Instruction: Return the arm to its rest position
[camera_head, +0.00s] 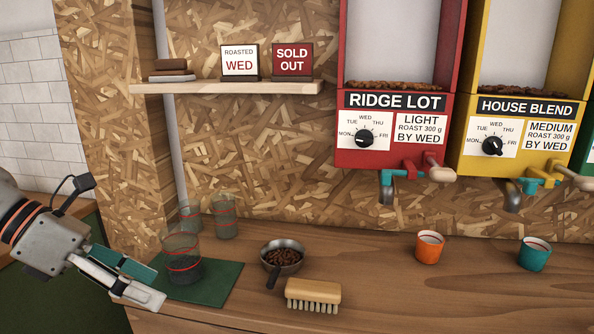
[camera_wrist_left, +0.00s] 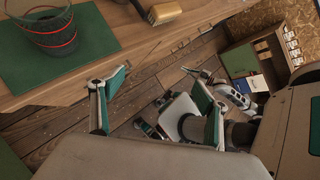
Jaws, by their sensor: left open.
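My left gripper (camera_head: 140,281) comes in from the left in the head view, at the front left of the counter, beside a green mat (camera_head: 217,286). Its two fingers are apart and nothing is between them. In the left wrist view the open fingers of my left gripper (camera_wrist_left: 157,110) hang over the floor beyond the counter's edge. A clear cup with red lines and dark contents (camera_head: 183,262) stands on the mat, just right of the gripper; it also shows in the left wrist view (camera_wrist_left: 50,32). My right gripper cannot be made out in the head view.
A metal scoop of beans (camera_head: 283,257) and a brush (camera_head: 313,293) lie right of the mat. Two clear cups stand behind (camera_head: 225,222). An orange cup (camera_head: 429,247) and a teal cup (camera_head: 534,254) stand right, below the red dispenser (camera_head: 393,155) and yellow dispenser (camera_head: 522,165).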

